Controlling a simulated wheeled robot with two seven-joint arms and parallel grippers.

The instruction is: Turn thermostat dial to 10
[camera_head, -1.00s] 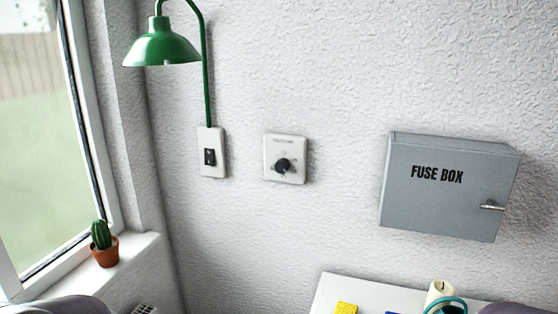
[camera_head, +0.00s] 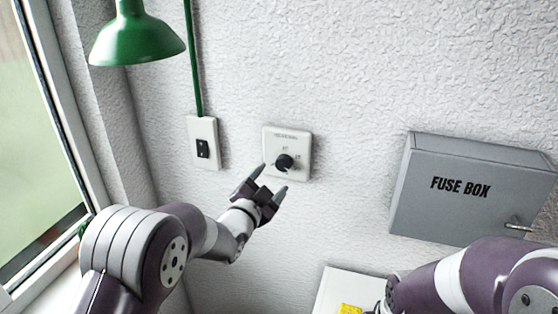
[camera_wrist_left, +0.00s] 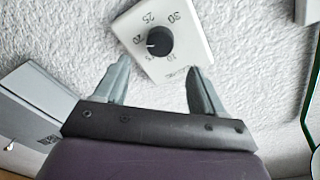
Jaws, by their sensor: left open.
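The thermostat is a white square plate (camera_head: 300,138) on the wall with a round black dial (camera_head: 285,163). In the left wrist view the dial (camera_wrist_left: 160,41) sits among printed numbers, with 20, 25 and 30 readable. Its white mark points left, near the 20. My left gripper (camera_head: 270,180) is open and empty, just below and in front of the dial. In the left wrist view the fingertips (camera_wrist_left: 158,66) stand apart, on the near side of the dial, and the dial is not between them. My right arm shows at lower right; its gripper is out of view.
A light switch (camera_head: 203,148) and green lamp (camera_head: 137,38) are left of the thermostat. A grey fuse box (camera_head: 470,195) projects from the wall on the right. A white surface (camera_head: 340,285) with a yellow item lies below. The window is at far left.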

